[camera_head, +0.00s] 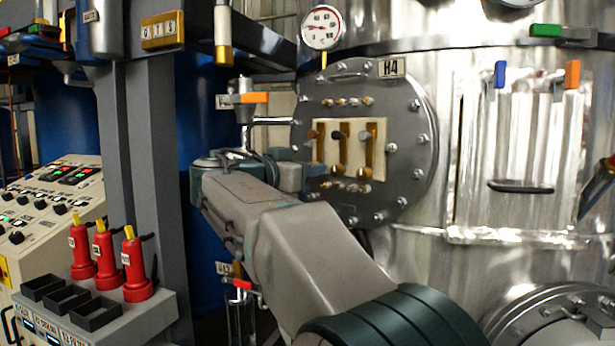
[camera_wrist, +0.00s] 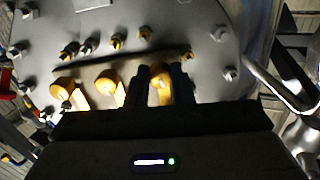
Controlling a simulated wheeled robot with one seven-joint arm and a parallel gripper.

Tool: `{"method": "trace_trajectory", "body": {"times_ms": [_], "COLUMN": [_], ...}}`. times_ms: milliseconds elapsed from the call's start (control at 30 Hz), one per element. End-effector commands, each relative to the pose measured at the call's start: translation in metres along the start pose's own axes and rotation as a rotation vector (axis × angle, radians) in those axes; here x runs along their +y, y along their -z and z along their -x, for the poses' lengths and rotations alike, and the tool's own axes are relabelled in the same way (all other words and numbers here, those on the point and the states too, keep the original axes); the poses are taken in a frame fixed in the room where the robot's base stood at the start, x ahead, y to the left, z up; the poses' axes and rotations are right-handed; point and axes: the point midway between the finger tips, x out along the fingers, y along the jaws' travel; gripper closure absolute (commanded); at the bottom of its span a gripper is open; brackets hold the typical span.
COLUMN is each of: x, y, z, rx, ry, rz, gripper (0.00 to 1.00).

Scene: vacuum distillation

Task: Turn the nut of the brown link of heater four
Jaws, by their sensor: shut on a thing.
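Heater four's round grey flange (camera_head: 408,150), labelled H4, fills the middle of the head view. Its pale recessed window holds brass links side by side. A small brown end (camera_head: 312,134) shows at the top of the leftmost link, whose lower part is hidden behind my gripper (camera_head: 316,170). In the wrist view, which looks turned over, my gripper (camera_wrist: 163,85) is at the rightmost gold nut (camera_wrist: 160,88), with one dark finger on each side of it. It is shut on this nut. Two other gold nuts, the middle one (camera_wrist: 107,86) and the left one (camera_wrist: 66,87), stand free.
A pipe with an orange-handled valve (camera_head: 255,98) runs just left of the flange. Bolts ring the flange rim. A pressure gauge (camera_head: 321,27) is above. Red bottles (camera_head: 136,265) stand on a shelf at lower left, beside a grey post (camera_head: 140,170).

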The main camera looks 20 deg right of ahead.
Motion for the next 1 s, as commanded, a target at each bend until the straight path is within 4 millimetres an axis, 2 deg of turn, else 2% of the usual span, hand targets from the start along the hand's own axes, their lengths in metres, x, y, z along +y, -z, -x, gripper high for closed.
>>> {"method": "trace_trajectory", "body": {"times_ms": [1000], "x": [-0.0008], "y": [0.0012], "z": [-0.0001], "rx": [0.001], "ry": [0.0], "rz": [0.963], "gripper": [1.0]}}
